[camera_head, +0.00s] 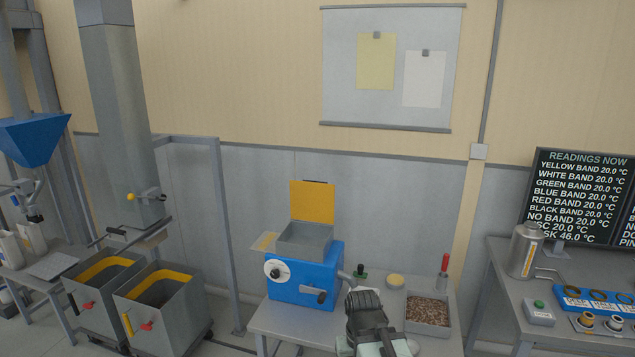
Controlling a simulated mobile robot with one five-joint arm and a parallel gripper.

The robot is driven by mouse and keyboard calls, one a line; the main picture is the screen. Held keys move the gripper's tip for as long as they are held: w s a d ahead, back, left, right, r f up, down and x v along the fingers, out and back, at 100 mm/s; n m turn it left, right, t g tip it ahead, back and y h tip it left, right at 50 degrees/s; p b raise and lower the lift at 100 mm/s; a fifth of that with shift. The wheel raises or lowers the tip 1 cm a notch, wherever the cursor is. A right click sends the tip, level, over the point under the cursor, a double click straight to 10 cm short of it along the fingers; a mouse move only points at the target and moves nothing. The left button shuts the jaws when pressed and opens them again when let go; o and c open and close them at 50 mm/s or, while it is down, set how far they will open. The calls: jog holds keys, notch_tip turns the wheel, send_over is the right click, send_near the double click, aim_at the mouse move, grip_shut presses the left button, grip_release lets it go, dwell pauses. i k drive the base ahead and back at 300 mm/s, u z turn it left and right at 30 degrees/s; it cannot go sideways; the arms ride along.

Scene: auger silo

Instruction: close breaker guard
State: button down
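The breaker is a blue machine (300,291) on a grey table, with a grey open-topped hopper (304,238) on it. Its guard looks to be the yellow panel (312,202), which stands upright at the hopper's back edge, so the hopper mouth is uncovered. A white dial and a dark handle are on the machine's front. My gripper (362,302) is dark and lies low in the picture, right of the blue machine and apart from the yellow panel. Its fingertips do not show clearly.
A tray of brown granules (429,312) with a red-handled tool (443,271) stands right of my arm. A dark green-topped item (360,272) and a yellowish round dish (396,281) sit behind it. Grey bins (160,310) stand left. Space above the table is clear.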

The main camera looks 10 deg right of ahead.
aim_at(311, 201)
jog(key=u, duration=0.05)
jog(key=i, duration=1)
jog(key=z, duration=0.05)
